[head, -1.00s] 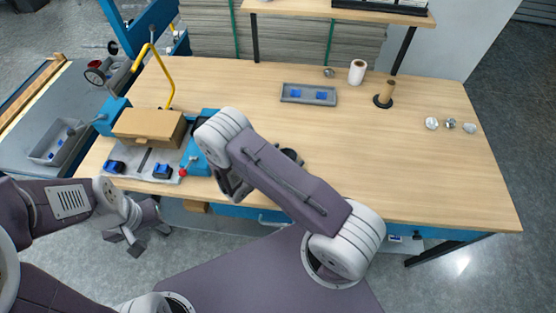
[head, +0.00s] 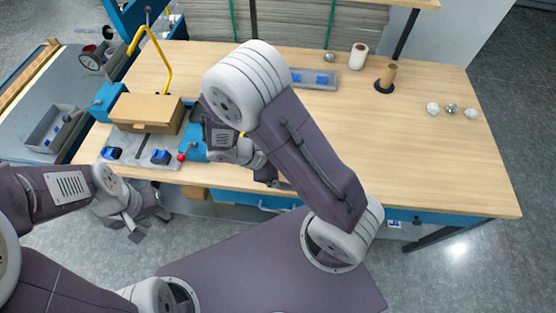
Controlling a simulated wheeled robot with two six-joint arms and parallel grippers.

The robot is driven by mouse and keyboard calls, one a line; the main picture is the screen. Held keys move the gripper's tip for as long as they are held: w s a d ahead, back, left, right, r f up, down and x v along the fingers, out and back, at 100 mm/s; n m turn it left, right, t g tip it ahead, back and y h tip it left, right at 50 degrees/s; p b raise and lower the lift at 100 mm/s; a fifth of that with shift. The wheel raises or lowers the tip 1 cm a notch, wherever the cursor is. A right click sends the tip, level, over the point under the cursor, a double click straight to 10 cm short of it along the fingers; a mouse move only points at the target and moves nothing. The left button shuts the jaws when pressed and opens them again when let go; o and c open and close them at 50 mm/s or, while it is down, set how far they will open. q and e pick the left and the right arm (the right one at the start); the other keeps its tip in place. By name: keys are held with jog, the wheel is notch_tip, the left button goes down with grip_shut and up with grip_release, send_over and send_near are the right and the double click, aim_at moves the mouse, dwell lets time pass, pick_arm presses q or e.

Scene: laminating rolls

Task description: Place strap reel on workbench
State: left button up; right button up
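The workbench (head: 420,160) has a light wood top. I cannot pick out a strap reel for certain. A brown upright core on a dark round base (head: 386,80) stands at the bench's back right. My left gripper (head: 150,224) hangs low at the left, in front of the bench and away from it; its fingers look spread and empty. My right arm reaches over the bench's front left, and its forearm hides most of the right gripper (head: 266,174). A dark part shows there near the front edge. Whether the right gripper holds anything is hidden.
A brown box (head: 146,112) sits on a blue and grey machine with a yellow lever (head: 166,62) at the bench's left. A grey tray (head: 318,84) with blue pieces, a white roll (head: 357,57) and several crumpled pieces (head: 452,108) lie further back and right. The right middle is clear.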

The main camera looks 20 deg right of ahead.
jog(key=r+m+t+y, duration=0.1)
jog(key=m+y, duration=0.1)
jog(key=m, duration=0.2)
jog(key=s+a+r+m+y, duration=0.1)
jog(key=r+m+y, duration=0.1)
jog(key=m, duration=0.3)
jog(key=r+m+t+y, duration=0.1)
jog(key=r+m+y, duration=0.1)
jog(key=m+y, duration=0.2)
jog(key=shift+s+a+r+m+t, duration=0.2)
jog(key=shift+a+m+t, duration=0.1)
jog(key=shift+a+m, duration=0.15)
jog(key=shift+d, duration=0.1)
